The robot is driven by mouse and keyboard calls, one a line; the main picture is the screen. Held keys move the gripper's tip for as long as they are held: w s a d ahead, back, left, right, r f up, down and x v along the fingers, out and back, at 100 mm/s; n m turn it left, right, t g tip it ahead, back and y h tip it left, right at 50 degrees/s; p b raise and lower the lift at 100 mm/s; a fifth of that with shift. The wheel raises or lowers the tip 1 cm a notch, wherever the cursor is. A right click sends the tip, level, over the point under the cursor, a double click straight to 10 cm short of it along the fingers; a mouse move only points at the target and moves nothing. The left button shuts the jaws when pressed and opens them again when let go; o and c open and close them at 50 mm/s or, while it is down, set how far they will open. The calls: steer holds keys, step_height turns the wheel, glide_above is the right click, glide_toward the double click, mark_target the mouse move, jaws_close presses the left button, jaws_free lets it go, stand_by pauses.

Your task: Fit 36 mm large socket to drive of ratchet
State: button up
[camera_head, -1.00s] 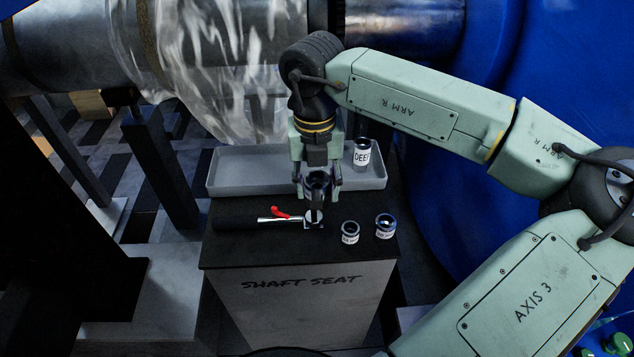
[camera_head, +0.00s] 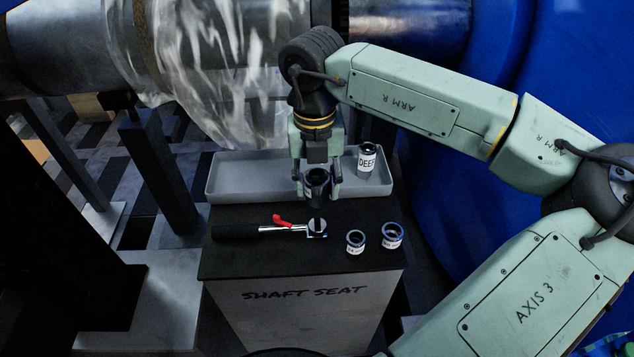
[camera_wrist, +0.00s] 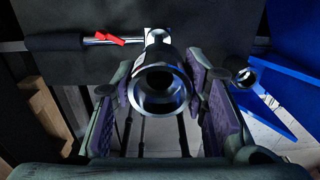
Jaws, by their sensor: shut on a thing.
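My gripper (camera_head: 318,184) is shut on a dark metal socket (camera_head: 316,180), held upright over the ratchet head; I cannot read its size. The wrist view shows the socket's round open end (camera_wrist: 160,90) between my purple-padded fingers (camera_wrist: 165,95). The ratchet (camera_head: 265,231) lies on the black bench top, its black handle to the left, with a red lever and a chrome head (camera_head: 317,229). A small drive stub seems to stand up from the head, just below the socket. I cannot tell whether they touch. The wrist view shows part of the ratchet (camera_wrist: 100,38) behind the socket.
Two short labelled sockets stand right of the ratchet, one nearer (camera_head: 355,242) and one farther right (camera_head: 391,236). A taller socket marked DEEP (camera_head: 367,160) stands in the grey tray (camera_head: 230,190) behind. The bench front (camera_head: 300,310) reads SHAFT SEAT.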

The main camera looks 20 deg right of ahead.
steer(key=b, duration=0.5)
glide_above(317, 219)
steer(key=shift+f, duration=2.7)
steer(key=shift+b, duration=0.7)
steer(key=shift+f+b, duration=1.45)
steer(key=shift+b, duration=0.15)
steer(key=o, duration=1.5)
step_height(317, 219, up, 8)
steer(key=shift+f, duration=0.2)
